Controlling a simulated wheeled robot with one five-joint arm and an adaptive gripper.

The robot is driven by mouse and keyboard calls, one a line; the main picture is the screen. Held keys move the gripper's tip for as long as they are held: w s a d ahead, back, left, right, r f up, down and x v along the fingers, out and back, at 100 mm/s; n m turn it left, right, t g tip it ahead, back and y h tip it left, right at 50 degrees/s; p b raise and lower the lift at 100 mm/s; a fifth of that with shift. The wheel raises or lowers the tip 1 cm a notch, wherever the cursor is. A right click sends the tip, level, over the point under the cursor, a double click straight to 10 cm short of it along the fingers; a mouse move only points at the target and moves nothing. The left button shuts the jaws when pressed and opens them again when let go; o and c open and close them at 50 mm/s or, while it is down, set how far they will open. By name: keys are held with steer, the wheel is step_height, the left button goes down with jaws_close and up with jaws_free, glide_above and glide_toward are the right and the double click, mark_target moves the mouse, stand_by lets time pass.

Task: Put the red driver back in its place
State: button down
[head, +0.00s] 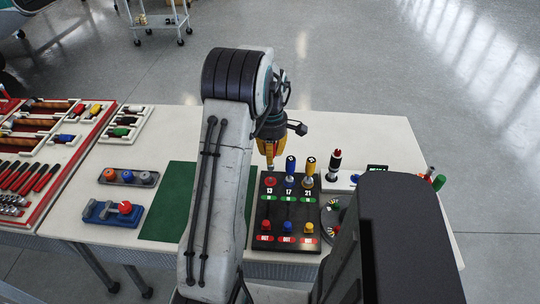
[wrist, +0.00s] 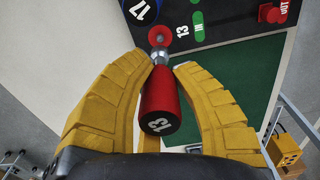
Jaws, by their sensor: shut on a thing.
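The red driver (wrist: 161,100), marked 13, is between the yellow fingers of my gripper (wrist: 168,62) in the wrist view. My gripper is shut on it. Its metal end points at the red ring (wrist: 160,36) of the place marked 13 on the black board (wrist: 215,18). I cannot tell whether the end is in the ring or just above it. In the head view my gripper (head: 268,152) is over the 13 column of the board (head: 262,212), and the red driver cannot be made out there.
A blue driver (head: 290,168) and a yellow driver (head: 309,170) stand upright at 17 and 21, close to the right of my gripper. A black tool (head: 334,162) stands further right. A green mat (head: 168,207) lies bare at the left of the board.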

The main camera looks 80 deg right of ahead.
steer(key=shift+f+b, duration=1.45)
steer(key=shift+f, duration=0.65)
steer(key=shift+f+b, duration=1.05)
stand_by(0.5)
steer(key=c, duration=1)
jaws_free()
steer(key=shift+o, duration=0.2)
steer(key=shift+r, duration=0.2)
steer(key=shift+r+p, duration=2.9)
steer(key=shift+r, duration=0.7)
